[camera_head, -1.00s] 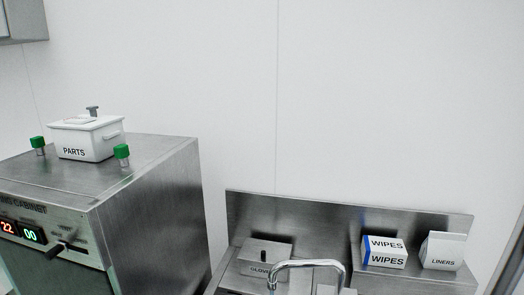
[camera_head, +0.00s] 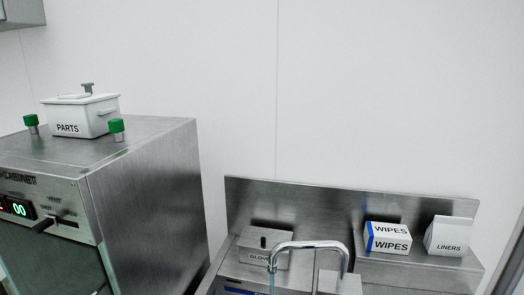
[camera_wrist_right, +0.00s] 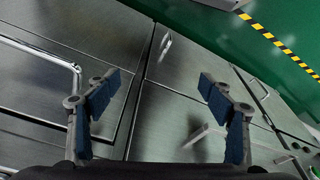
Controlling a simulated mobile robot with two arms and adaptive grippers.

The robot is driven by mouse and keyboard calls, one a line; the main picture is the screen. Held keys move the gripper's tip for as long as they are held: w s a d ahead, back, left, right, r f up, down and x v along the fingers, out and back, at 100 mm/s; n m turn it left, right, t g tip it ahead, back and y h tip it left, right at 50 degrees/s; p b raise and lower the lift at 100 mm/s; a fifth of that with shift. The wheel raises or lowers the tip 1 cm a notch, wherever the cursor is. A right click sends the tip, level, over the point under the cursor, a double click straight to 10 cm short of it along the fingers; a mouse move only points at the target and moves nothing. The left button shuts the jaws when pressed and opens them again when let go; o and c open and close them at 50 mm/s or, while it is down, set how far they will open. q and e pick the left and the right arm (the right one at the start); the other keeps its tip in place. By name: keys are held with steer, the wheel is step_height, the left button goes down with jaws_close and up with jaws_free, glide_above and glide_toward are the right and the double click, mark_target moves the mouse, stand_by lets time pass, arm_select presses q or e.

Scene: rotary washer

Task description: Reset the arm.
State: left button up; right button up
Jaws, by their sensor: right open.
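My right gripper (camera_wrist_right: 160,98) shows in the right wrist view with its two blue-padded fingers spread wide apart and nothing between them. Behind the fingers are stainless steel cabinet fronts (camera_wrist_right: 183,118) with bar handles. Neither of my grippers shows in the head view, and my left gripper is in no view.
A steel cabinet (camera_head: 150,200) on the left carries a white PARTS box (camera_head: 82,116) and two green-capped vials (camera_head: 117,130). A steel sink unit on the right has a faucet (camera_head: 310,245), a GLOVES box (camera_head: 262,248), a WIPES box (camera_head: 389,238) and a LINERS box (camera_head: 449,236).

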steer(key=s+f+b, duration=0.2)
steer(key=f, duration=0.7)
steer(key=s+f+b, duration=0.2)
steer(key=f+b, duration=0.1)
steer(key=f, duration=0.6)
steer(key=s+d+f+g+b, duration=0.1)
steer(key=s+f+b, duration=0.3)
steer(key=s+f, duration=0.4)
steer(key=s+d+f+b, duration=0.2)
steer(key=s+f+b, duration=0.3)
steer(key=f, duration=1)
steer(key=s, duration=0.3)
steer(key=shift+d+f+g, duration=0.2)
steer(key=shift+f+g, duration=0.05)
steer(key=shift+g, duration=0.15)
steer(key=shift+s, duration=0.1)
steer(key=shift+c, duration=0.5)
